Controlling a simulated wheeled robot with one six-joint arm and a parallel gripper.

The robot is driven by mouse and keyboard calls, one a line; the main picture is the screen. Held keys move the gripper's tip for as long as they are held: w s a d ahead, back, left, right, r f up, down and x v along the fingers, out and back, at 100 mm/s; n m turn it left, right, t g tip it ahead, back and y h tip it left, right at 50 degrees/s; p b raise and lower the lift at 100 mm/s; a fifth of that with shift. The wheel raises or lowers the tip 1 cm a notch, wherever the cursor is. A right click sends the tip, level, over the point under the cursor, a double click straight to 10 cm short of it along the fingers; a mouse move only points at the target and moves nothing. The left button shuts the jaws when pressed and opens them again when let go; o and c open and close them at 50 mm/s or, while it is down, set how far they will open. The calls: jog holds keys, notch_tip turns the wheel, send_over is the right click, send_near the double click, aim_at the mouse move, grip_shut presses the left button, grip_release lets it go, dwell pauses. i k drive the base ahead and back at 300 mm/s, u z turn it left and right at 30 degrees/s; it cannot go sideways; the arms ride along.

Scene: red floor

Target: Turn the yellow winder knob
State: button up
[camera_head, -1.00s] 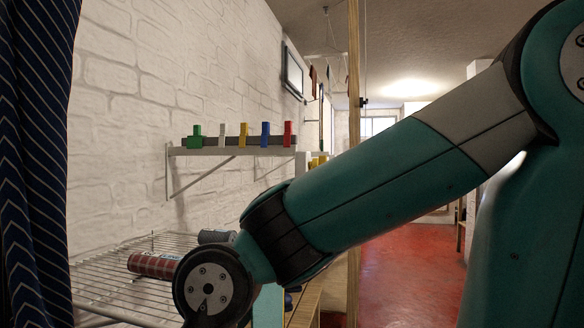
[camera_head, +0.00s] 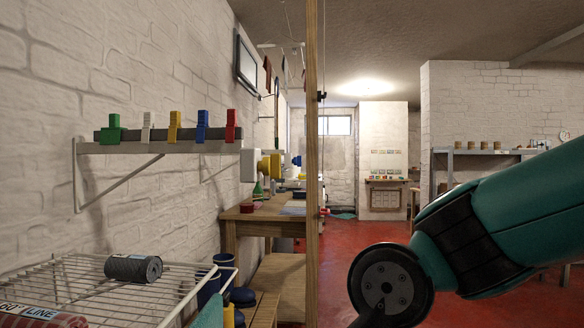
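A yellow round knob (camera_head: 275,166) shows in the head view, left of the middle. It sits beside a pale box-like body (camera_head: 250,165) near the wall, past the end of the wall shelf. Part of my teal arm with a dark joint is in the lower right, well to the right of the knob and apart from it. My gripper is out of the frame below, so its fingers are hidden.
A shelf (camera_head: 160,147) holds several coloured clips. A wire rack (camera_head: 95,270) with a grey roll (camera_head: 133,268) stands lower left. A wooden post (camera_head: 312,120) rises near a workbench (camera_head: 262,215). Red floor (camera_head: 345,245) is open beyond the post.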

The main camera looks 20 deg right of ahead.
aim_at(271, 166)
jog(key=k, duration=0.5)
jog(key=z, duration=1.05)
jog(key=i, duration=0.85)
jog(key=u, duration=0.65)
